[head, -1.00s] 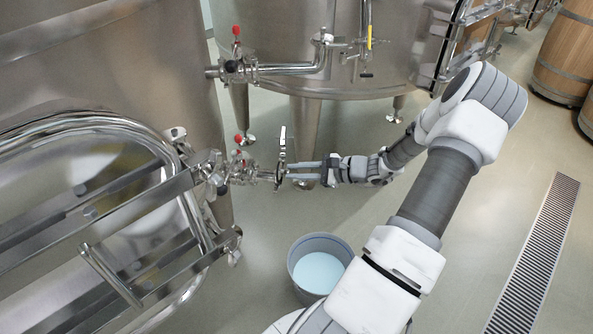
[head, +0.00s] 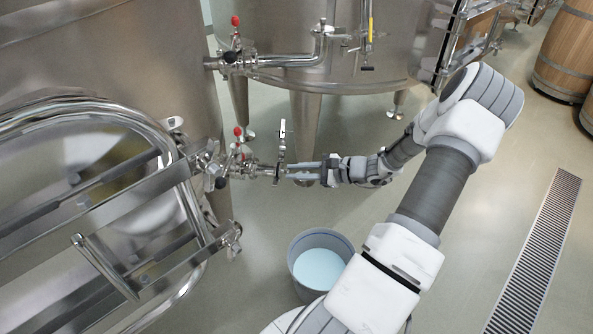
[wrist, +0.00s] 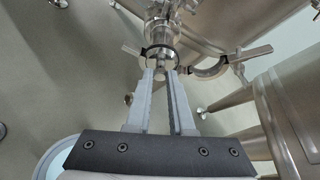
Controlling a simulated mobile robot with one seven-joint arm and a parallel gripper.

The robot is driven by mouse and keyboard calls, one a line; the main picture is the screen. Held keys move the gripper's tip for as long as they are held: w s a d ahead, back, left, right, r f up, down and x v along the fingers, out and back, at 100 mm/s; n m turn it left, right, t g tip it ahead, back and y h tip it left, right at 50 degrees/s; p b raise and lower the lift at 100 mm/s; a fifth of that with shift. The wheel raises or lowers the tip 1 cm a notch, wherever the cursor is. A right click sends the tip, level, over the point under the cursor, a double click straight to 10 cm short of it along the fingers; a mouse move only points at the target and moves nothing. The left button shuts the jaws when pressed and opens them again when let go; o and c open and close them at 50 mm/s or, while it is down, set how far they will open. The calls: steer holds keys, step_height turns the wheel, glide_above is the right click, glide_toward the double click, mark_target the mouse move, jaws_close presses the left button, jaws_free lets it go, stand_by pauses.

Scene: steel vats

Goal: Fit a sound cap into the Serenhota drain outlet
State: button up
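The drain outlet (head: 262,170) is a steel pipe end with a red-knobbed valve, low on the left vat (head: 150,60). In the wrist view the outlet (wrist: 163,32) is at the top middle. An opened clamp (wrist: 208,68) hangs around it; its raised arm (head: 282,132) shows in the head view. A small steel cap (wrist: 160,60) with a dark ring is at the outlet's mouth, in line with it; I cannot tell whether it is fully seated. My gripper (head: 289,174) points left at the outlet. Its fingertips (wrist: 160,74) are closed on the cap's knob.
A grey bucket (head: 294,262) with pale liquid stands on the floor below the outlet. A manway door with tubular bars (head: 110,190) is close on the left. A second vat (head: 330,80) stands behind. Open floor and a drain grate (head: 540,255) lie to the right.

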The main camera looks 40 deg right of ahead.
steer(key=o, duration=0.5)
steer(key=shift+o, duration=0.2)
steer(key=p+v, duration=0.4)
steer(key=v, duration=1.3)
steer(key=shift+s+r, duration=0.15)
steer(key=shift+r, duration=0.1)
